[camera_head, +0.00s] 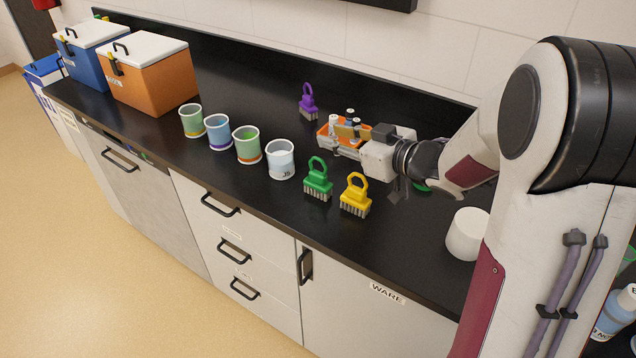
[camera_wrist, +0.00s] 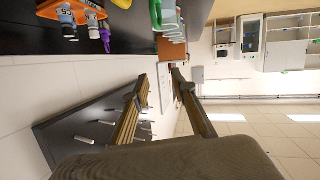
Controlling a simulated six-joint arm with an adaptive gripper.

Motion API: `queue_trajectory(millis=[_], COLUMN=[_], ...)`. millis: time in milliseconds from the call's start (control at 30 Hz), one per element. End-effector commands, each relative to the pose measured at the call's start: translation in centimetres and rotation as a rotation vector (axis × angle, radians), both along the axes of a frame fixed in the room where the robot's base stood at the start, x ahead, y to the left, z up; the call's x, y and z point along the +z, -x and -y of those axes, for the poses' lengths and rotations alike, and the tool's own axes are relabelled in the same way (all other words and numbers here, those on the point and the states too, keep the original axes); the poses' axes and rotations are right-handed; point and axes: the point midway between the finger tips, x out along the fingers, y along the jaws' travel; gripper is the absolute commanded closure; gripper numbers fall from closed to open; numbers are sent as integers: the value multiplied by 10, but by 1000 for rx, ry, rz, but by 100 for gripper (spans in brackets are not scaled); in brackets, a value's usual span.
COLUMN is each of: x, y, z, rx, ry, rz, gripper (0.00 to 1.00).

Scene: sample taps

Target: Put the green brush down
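The green brush (camera_head: 318,181) stands upright on the black counter near its front edge, bristles down and loop handle up. Nothing holds it. My gripper (camera_head: 338,145) is above the counter, behind and to the right of the green brush and apart from it, pointing left. In the wrist view my gripper's two fingers (camera_wrist: 158,88) are spread with nothing between them. The green brush cannot be told for sure in the wrist view.
A yellow brush (camera_head: 355,196) stands just right of the green one; a purple brush (camera_head: 308,103) stands farther back. An orange tray (camera_head: 324,131) with bottles is behind my gripper. Several cups (camera_head: 247,144) line up leftward. A white cup (camera_head: 467,234) is at right.

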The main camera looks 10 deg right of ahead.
Motion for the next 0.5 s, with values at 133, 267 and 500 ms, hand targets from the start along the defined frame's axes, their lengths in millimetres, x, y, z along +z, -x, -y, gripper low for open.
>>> queue_trajectory(millis=[133,267,500], x=[-10,-17,-35], y=[12,20,30], z=[9,15,21], rx=[14,22,35], ry=[28,47,68], rz=[-38,-64,-99], gripper=[74,74,74])
